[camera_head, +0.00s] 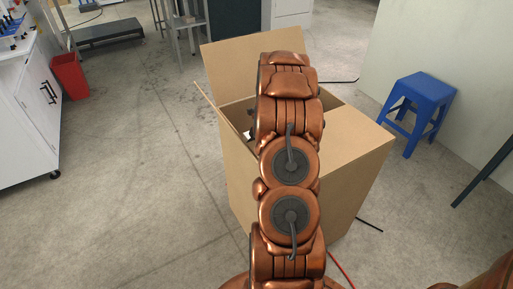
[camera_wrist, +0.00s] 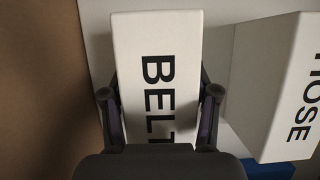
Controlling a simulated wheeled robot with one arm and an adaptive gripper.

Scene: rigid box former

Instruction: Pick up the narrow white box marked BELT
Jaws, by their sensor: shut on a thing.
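The narrow white box marked BELT (camera_wrist: 157,60) is in the middle of the wrist view, its black lettering running down its face. My gripper (camera_wrist: 160,105) has one finger on each side of it and is shut on it. The lower end of the box is hidden behind the gripper body. In the head view my arm reaches over the open cardboard box (camera_head: 240,170) and hides most of its opening. My gripper and the BELT box cannot be made out there.
A white box marked HOSE (camera_wrist: 275,85) stands close on the right in the wrist view, with something blue (camera_wrist: 285,168) below it. A brown wall (camera_wrist: 40,80) is on the left. Raised flaps (camera_head: 235,62) edge the cardboard box. A blue stool (camera_head: 425,95) stands right.

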